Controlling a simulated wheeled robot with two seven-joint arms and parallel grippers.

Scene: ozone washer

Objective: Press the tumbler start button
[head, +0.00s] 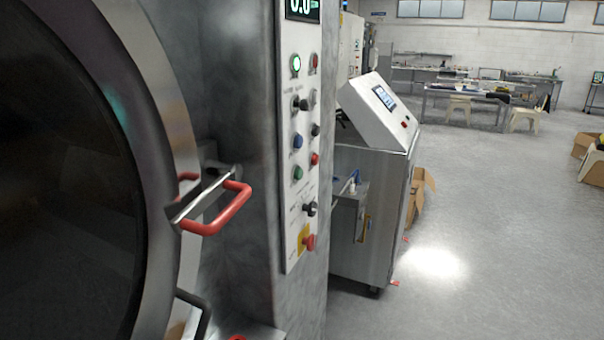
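The ozone washer's control panel (299,222) stands upright in the middle of the head view, seen at a slant. Its upper left button (295,65) glows green, with a red button (314,62) beside it. Lower down are a blue button (297,141), a red button (314,159) and an unlit green button (297,173). Black knobs sit among them, and a red mushroom button (308,242) is on a yellow plate at the bottom. The labels are too small to read, so I cannot tell which button is the tumbler start. Neither gripper shows.
The washer's round door (160,90) fills the left, with a red handle (222,212) jutting out left of the panel. A steel cabinet with a sloped screen console (378,110) stands behind the panel. Open floor (500,230) lies to the right, with tables farther back.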

